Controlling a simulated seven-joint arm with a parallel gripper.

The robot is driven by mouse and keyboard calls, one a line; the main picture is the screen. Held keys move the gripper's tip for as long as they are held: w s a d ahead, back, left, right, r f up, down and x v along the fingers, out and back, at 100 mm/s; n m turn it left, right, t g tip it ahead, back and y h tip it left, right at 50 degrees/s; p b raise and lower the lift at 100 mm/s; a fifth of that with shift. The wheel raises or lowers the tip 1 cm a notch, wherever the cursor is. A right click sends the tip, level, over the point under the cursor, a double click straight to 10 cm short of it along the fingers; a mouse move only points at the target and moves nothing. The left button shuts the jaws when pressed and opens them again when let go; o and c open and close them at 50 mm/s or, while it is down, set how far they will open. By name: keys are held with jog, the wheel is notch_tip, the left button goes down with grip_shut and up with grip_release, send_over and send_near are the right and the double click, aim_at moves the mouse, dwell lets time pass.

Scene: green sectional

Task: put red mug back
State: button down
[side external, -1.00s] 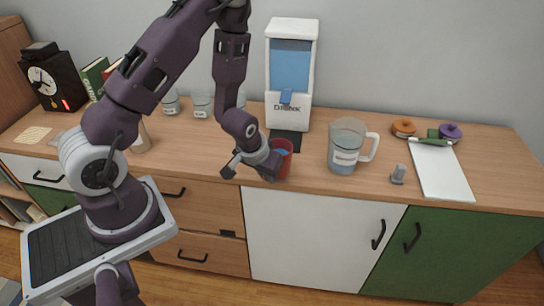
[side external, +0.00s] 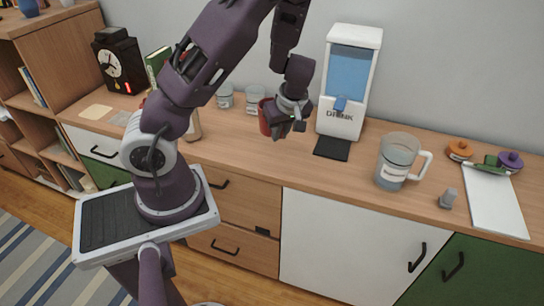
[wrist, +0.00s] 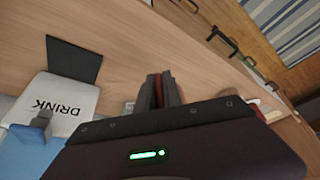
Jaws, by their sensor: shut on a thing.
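The red mug (side external: 264,118) shows in the side external view, left of the drink dispenser and partly hidden behind my gripper (side external: 284,128). My gripper is shut on the mug. I cannot tell its exact height over the counter (side external: 240,150). In the wrist view the fingers of my gripper (wrist: 163,88) are close together with a thin strip of red between them. Most of the mug is hidden in that view.
The dispenser (side external: 350,85) stands at the wall, with a dark mat (side external: 332,148) before it. Glass jars (side external: 255,98) stand behind the mug.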

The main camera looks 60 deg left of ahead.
aim_at(277, 165)
notch_tip(277, 165, down, 10)
jog(key=shift+r, duration=0.15)
jog(key=c, duration=1.5)
grip_release()
